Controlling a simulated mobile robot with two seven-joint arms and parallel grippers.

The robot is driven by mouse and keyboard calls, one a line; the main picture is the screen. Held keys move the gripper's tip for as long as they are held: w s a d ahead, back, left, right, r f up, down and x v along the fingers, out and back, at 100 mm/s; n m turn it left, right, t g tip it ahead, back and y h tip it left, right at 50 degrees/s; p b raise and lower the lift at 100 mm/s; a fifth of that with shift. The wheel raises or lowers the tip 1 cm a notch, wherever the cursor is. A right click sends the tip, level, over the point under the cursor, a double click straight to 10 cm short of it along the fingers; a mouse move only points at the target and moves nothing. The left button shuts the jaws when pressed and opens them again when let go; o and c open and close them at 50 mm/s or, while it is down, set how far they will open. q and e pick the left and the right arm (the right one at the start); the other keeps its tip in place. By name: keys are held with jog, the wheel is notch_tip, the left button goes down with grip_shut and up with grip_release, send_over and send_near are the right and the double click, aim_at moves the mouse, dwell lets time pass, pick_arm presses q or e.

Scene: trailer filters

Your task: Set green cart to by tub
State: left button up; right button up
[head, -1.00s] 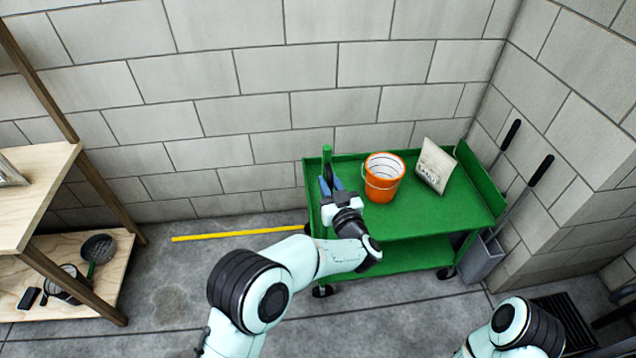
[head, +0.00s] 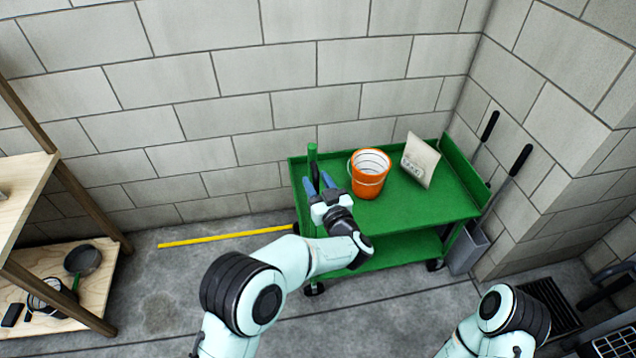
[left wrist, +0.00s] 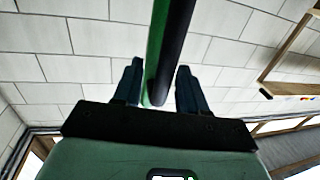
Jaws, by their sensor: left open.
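The green cart (head: 420,207) stands against the back wall near the right-hand corner. It has two shelves and small black wheels. Its upright green handle (head: 312,160) is at the left end. The handle bar also shows in the left wrist view (left wrist: 167,50), running between the two fingers. My left gripper (head: 319,183) is open at the handle, one finger on each side of it. I cannot tell whether a finger touches the bar. My right gripper is out of view; only part of my right arm shows at the bottom. I cannot make out a tub.
An orange bucket (head: 369,183) and a pale bag (head: 420,160) stand on the cart's top. A grey bin (head: 468,250) with long-handled tools is right of the cart. A wooden shelf (head: 50,290) stands at the left. A yellow floor strip (head: 225,235) crosses clear floor between.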

pick_arm(q)
jog(key=v, duration=1.3)
jog(key=shift+d, duration=0.25)
jog(key=shift+s, duration=0.1)
jog(key=s+a+f+m+g+h+p, duration=0.1)
jog(key=a+f+m+g+h+p, duration=0.3)
jog(key=f, duration=0.7)
jog(key=s+a+f+n+g+h+p, duration=0.1)
jog(key=s+a+f+g+h, duration=0.1)
jog(key=a+f, duration=0.6)
jog(key=s+a+f+g+h+p, duration=0.2)
jog(key=s+f+g, duration=0.2)
jog(key=s+f, duration=0.55)
jog(key=s+n+g+h+p, duration=0.1)
jog(key=s+g, duration=0.6)
jog(key=s, duration=1.2)
jog(key=shift+f+n+h+p, duration=0.35)
jog(key=shift+h+p, duration=0.3)
jog(key=shift+h, duration=0.55)
